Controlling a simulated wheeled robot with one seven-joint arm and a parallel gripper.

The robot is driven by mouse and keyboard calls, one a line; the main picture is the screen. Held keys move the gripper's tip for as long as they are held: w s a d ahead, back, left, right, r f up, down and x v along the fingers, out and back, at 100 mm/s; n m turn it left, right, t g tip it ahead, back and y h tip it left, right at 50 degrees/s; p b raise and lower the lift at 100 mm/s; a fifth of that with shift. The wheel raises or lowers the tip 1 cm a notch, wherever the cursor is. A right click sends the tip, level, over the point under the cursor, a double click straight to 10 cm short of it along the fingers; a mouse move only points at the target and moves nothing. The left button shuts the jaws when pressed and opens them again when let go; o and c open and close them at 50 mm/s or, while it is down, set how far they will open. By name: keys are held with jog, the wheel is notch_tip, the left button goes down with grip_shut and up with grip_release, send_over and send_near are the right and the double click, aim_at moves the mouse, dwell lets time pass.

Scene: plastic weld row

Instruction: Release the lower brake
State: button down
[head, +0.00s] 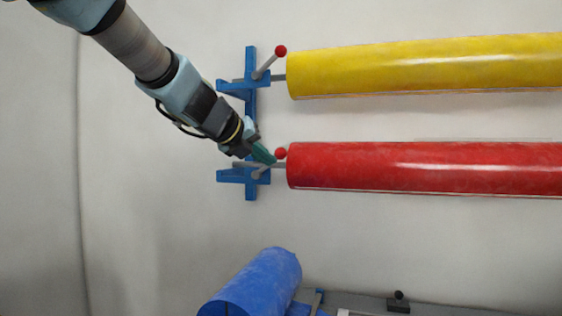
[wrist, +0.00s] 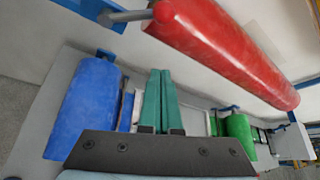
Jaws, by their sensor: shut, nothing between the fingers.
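The lower brake is a grey lever with a red ball knob (head: 280,153), on the lower arm of the blue wall bracket (head: 251,190) at the left end of the red roll (head: 400,168). The lever slants up and to the right. My gripper (head: 271,160) has green fingers, shut and empty, with the tips right at the knob and partly over the lever. I cannot tell whether they touch it.
A yellow roll (head: 430,65) hangs above, with its own red-knobbed lever (head: 281,51). A blue roll (head: 255,283) lies below near a grey bench with a small black knob (head: 398,296). A green roll (wrist: 240,135) shows at right in the wrist view.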

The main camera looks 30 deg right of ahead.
aim_at(276, 152)
dwell(0.3)
jog(key=w+d+f+p, duration=0.1)
jog(key=w+d+p, duration=0.1)
jog(key=w+d, duration=0.3)
jog(key=d, duration=0.2)
jog(key=shift+w+d, duration=0.2)
jog(key=shift+d, duration=0.15)
jog(key=shift+w+a+r+n+h, duration=0.2)
jog(key=shift+w+r+n+h, duration=0.1)
jog(key=shift+r+n, duration=0.15)
dwell(0.6)
jog(key=shift+w+a+r+n+g+h, duration=0.55)
jog(key=shift+w+r+n+g+h, duration=0.15)
jog(key=shift+r+n, duration=0.2)
jog(key=shift+w+a+r+n+g+h+b, duration=0.15)
jog(key=shift+w+a+r+n+h+b, duration=0.3)
jog(key=shift+n, duration=0.3)
jog(key=shift+w+a+r+n+g+h+b, duration=0.2)
jog(key=shift+w+a+r+n+h+b, duration=0.1)
jog(key=shift+w+a+n+h+b, duration=0.3)
jog(key=shift+w+a+r+n+g+h+b, duration=0.15)
jog(key=shift+w+a+r+n+h+b, duration=0.2)
jog(key=shift+w+n+h, duration=0.4)
jog(key=shift+s, duration=0.1)
